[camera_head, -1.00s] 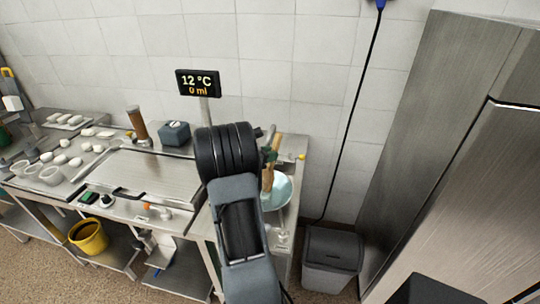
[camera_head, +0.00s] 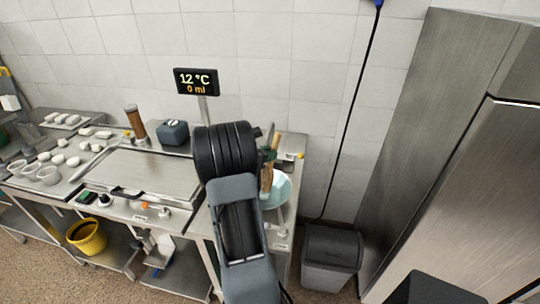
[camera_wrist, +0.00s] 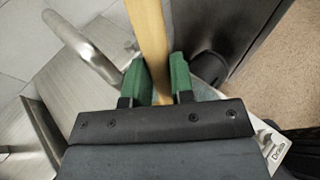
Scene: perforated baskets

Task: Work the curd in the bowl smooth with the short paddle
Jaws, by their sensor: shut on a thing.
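My gripper (camera_wrist: 160,82) is shut on the wooden handle of the short paddle (camera_wrist: 150,35), which runs between its green fingertips in the wrist view. In the head view the paddle (camera_head: 267,178) stands over the pale blue bowl (camera_head: 283,190) at the right end of the steel counter. My arm covers the left part of the bowl and much of my gripper (camera_head: 271,154). The curd inside the bowl and the paddle's lower end cannot be made out.
A display (camera_head: 196,81) reading 12 °C and 0 ml stands behind my arm. A steel vat (camera_head: 150,175) is to the left, with several white pieces beyond it. A grey bin (camera_head: 331,255) stands on the floor right of the counter, beside a tall steel cabinet (camera_head: 440,150).

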